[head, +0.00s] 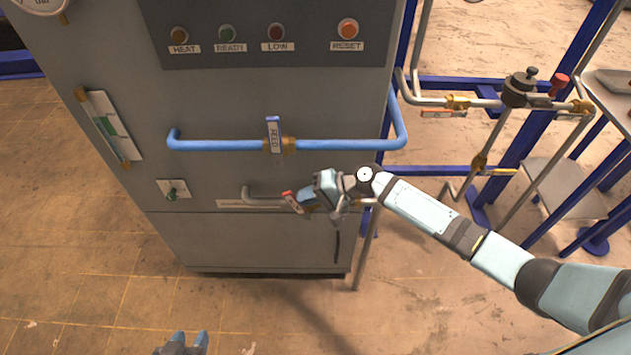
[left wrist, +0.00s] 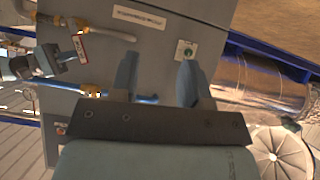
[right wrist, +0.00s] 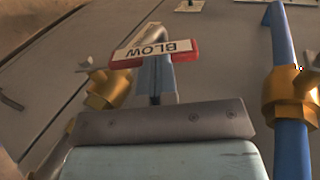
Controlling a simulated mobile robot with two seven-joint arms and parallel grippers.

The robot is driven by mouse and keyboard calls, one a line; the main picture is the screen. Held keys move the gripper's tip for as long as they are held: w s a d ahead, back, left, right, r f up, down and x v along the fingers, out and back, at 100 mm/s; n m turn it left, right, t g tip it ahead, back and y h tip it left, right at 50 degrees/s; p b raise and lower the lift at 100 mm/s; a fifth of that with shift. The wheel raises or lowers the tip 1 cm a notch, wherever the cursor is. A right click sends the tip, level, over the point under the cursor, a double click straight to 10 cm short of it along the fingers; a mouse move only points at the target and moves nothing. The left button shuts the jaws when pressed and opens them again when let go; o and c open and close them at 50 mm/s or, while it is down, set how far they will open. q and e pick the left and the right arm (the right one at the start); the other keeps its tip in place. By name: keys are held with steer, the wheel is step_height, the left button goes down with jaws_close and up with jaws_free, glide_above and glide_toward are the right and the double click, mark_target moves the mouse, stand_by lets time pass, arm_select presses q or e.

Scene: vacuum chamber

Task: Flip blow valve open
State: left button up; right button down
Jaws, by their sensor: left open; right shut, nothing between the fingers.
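The blow valve's red handle (head: 292,202) with its white label is on the low grey pipe (head: 262,195) at the cabinet front. In the right wrist view the handle (right wrist: 185,48) reads BLOW and lies across the tips of my right gripper (right wrist: 157,78), beside a brass valve body (right wrist: 108,88). My right gripper (head: 304,195) is shut with nothing in it, at the handle; whether it touches cannot be told. In the head view it hides much of the valve body. My left gripper (head: 188,340) is open and empty, low before the cabinet; its fingers also show in the left wrist view (left wrist: 160,80).
A blue pipe (head: 220,145) with the FEED valve handle (head: 273,134) runs just above. A small green knob (head: 173,192) is on the cabinet to the left. A pipe frame with valves (head: 518,90) stands at right. The floor (head: 80,250) at left is clear.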

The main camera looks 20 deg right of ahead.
mark_target(289, 191)
steer(key=a+h+p, duration=0.2)
steer(key=p, duration=0.2)
steer(key=w+a+g+h+p, duration=0.1)
steer(key=a+h+p, duration=0.1)
steer(key=p, duration=0.2)
steer(key=shift+r+h, duration=0.1)
steer(key=shift+h, duration=0.2)
steer(key=a+f+h+p, duration=0.1)
steer(key=a+f+g+h+p, duration=0.1)
steer(key=shift+w+a+f, duration=0.1)
steer(key=shift+w+f, duration=0.2)
steer(key=shift+f, duration=0.1)
arm_select(q)
step_height(289, 191, up, 9)
steer(key=m, duration=0.1)
steer(key=shift+s+a+t+b, duration=0.3)
steer(key=shift+s+a+b, duration=0.05)
steer(key=shift+b, duration=0.05)
arm_select(e)
steer(key=x, duration=0.3)
steer(key=shift+w+a+f, duration=0.15)
steer(key=shift+a+f, duration=0.1)
steer(key=shift+f, duration=0.25)
arm_select(q)
steer(key=shift+r+p, duration=0.4)
steer(key=shift+r, duration=0.1)
arm_select(e)
steer(key=shift+v, duration=3.95)
steer(key=shift+a+r, duration=0.15)
steer(key=shift+a, duration=0.05)
